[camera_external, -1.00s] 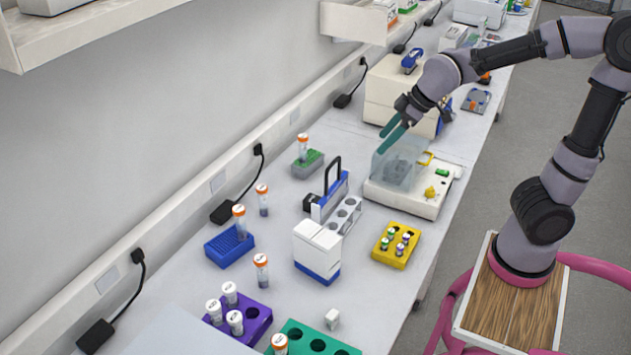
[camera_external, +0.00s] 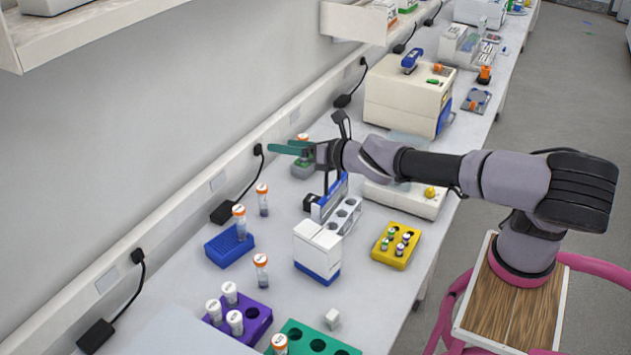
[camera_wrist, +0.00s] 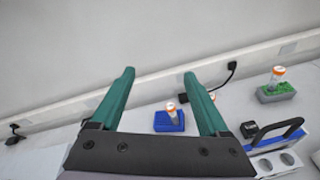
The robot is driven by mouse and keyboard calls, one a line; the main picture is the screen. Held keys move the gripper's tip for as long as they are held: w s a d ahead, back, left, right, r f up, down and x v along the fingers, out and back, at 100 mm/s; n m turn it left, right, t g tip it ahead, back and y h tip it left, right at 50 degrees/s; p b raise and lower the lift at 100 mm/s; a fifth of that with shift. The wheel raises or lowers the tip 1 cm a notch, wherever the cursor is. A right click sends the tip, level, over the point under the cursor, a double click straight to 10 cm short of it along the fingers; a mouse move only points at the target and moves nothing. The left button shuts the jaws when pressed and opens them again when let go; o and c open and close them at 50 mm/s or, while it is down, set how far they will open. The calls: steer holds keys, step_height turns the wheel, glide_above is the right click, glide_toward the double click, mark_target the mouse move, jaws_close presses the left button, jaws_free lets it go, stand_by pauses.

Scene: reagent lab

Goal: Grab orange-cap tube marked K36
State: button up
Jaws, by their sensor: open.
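Several orange-cap tubes show in the external view. One (camera_external: 239,221) stands in a blue rack (camera_external: 229,251). Two stand on the bench, one behind that rack (camera_external: 262,202) and one in front (camera_external: 261,270). One (camera_external: 280,343) is at a green rack (camera_external: 322,342). Another, partly hidden by my gripper (camera_external: 288,149), is in a green-topped grey rack (camera_external: 301,169). I cannot read K36 on any label. My gripper is open and empty, above the bench. In the wrist view, the blue rack's tube (camera_wrist: 171,108) shows between the fingers (camera_wrist: 158,73); the grey rack's tube (camera_wrist: 278,75) is at right.
A purple rack (camera_external: 257,318) holds white-cap tubes. The wall and power adapters (camera_external: 226,211) border the bench's left side.

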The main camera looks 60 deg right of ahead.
steer(key=s+a+r+n+t+y, duration=0.2)
steer(key=s+a+r+n+y, duration=0.15)
steer(key=a+r+n, duration=0.5)
steer(key=m, duration=0.2)
glide_toward(263, 270)
steer(key=w+r, duration=0.3)
steer(key=w, duration=1)
steer(key=shift+w+a+f, duration=0.3)
steer(key=shift+w+a, duration=0.05)
steer(key=shift+w, duration=0.05)
steer(key=shift+c, duration=0.2)
